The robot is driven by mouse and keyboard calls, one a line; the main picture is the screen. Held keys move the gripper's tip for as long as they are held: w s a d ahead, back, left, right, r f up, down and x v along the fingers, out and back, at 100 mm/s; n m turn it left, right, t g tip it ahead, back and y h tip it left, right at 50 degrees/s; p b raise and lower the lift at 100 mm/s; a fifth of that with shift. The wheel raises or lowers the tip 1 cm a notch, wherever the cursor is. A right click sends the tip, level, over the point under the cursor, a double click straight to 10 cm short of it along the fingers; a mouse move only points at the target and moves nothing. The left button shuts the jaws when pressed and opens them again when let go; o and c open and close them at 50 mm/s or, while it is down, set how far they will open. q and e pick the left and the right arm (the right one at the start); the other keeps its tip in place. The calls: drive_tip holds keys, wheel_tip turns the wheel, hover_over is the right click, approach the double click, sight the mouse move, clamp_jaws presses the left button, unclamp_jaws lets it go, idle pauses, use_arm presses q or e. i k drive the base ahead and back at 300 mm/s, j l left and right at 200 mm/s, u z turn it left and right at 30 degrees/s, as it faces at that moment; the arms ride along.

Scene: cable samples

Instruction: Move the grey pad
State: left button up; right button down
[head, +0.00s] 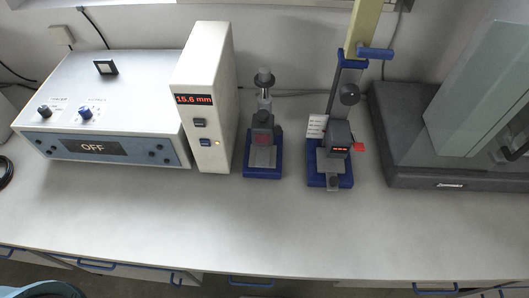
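I cannot tell for certain which thing is the grey pad. A small light grey plate (262,157) lies on the blue base of the left small stand. Another grey plate (329,164) lies on the blue base of the right, taller stand, partly hidden under a dark grey block. No loose pad shows on the bench. Neither of my grippers is in view.
A white and blue control box (110,105) reading OFF and an upright white unit (207,100) reading 15.6 mm stand at left. A large grey machine (455,183) fills the right. The bench's front strip (240,225) is clear.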

sight(262, 156)
drive_tip(key=k+z, duration=0.25)
drive_tip(key=k, duration=0.2)
drive_tip(key=k+z, duration=0.25)
drive_tip(key=k, duration=0.2)
